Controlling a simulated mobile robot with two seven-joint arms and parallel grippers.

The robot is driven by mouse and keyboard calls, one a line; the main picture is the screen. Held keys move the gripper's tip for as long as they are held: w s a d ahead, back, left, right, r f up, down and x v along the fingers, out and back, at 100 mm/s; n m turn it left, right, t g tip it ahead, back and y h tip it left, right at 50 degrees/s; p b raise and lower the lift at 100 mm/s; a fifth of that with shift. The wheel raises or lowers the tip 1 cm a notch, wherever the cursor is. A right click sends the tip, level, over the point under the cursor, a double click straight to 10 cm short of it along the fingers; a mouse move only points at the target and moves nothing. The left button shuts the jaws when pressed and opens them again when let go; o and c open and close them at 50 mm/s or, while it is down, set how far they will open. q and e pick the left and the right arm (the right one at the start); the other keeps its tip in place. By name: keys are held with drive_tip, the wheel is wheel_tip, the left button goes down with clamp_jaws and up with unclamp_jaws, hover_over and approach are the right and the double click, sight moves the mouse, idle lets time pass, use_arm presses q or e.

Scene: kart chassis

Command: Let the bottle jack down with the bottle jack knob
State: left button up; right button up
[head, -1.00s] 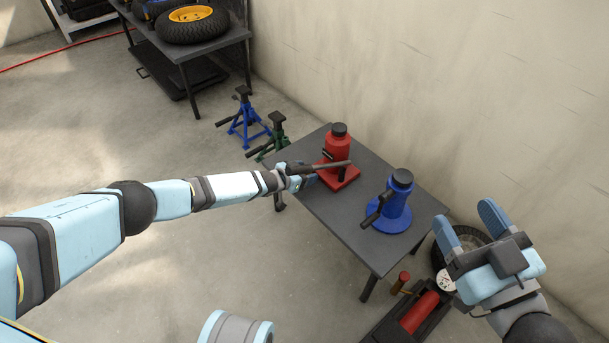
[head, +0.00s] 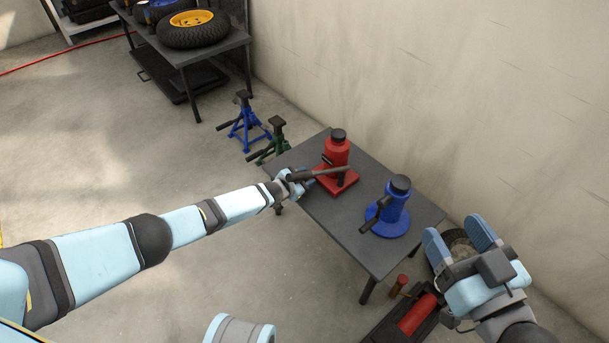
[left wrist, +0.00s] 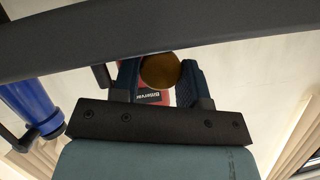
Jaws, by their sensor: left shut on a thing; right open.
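The red bottle jack (head: 335,153) stands upright on its square base on the dark table. My left gripper is at the jack's left side, low near the base. In the left wrist view, a round brass-brown knob (left wrist: 160,70) sits between its fingers, which are shut on it; the red jack (left wrist: 150,97) with a white label shows behind. The head view hides the knob. My right gripper (head: 459,236) is open and empty, beyond the table's right edge.
A blue bottle jack (head: 392,208) stands on the table (head: 345,235), right of the red one; it also shows in the left wrist view (left wrist: 30,108). Blue and green stands (head: 243,125) are on the floor behind left. A toolbox (head: 390,325) lies at the table's front right.

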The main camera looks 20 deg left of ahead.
use_arm(q)
drive_tip(key=shift+d+m+t+y, duration=0.1)
drive_tip(key=shift+m+t+y, duration=0.25)
drive_tip(key=shift+m, duration=0.35)
use_arm(e)
drive_tip(key=shift+s, duration=0.15)
use_arm(q)
drive_tip(key=o, duration=0.9)
